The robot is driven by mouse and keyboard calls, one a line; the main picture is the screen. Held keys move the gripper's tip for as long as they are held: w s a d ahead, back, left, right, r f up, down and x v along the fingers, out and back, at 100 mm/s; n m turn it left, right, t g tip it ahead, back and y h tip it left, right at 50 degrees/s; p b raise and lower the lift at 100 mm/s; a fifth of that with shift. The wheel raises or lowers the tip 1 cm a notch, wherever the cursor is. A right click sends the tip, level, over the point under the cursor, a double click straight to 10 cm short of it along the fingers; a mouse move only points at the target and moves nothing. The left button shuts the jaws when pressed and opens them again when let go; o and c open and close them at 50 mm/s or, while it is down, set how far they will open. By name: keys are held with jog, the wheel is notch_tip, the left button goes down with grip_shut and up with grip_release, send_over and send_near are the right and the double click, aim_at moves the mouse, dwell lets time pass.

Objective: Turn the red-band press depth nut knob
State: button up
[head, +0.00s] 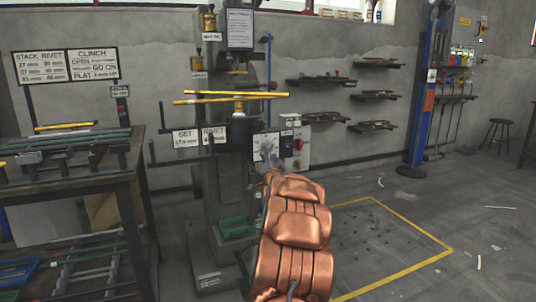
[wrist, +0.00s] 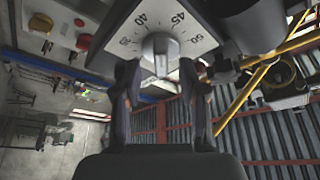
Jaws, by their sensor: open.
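A grey knob (wrist: 160,52) sits on a white dial plate (wrist: 165,22) with printed numbers such as 40, 45 and 50. In the wrist view my gripper (wrist: 158,72) is open, its two dark fingers standing on either side of the knob's lower part. Gaps show between the fingers and the knob. In the head view my gripper (head: 270,164) is in front of the dial plate (head: 265,146) on the grey press (head: 215,190), and the knob is mostly hidden. I cannot make out a red band on this press.
A panel with a red button (wrist: 83,42) and a yellow button (wrist: 41,22) lies beside the dial; its red control also shows in the head view (head: 298,144). Yellow strips (head: 230,97) cross the press above. A loaded workbench (head: 85,160) stands left. Floor at right is mostly open.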

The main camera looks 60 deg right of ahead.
jog(key=shift+b+x, duration=0.35)
jog(key=shift+x, duration=1.15)
jog(key=shift+c, duration=0.3)
grip_shut()
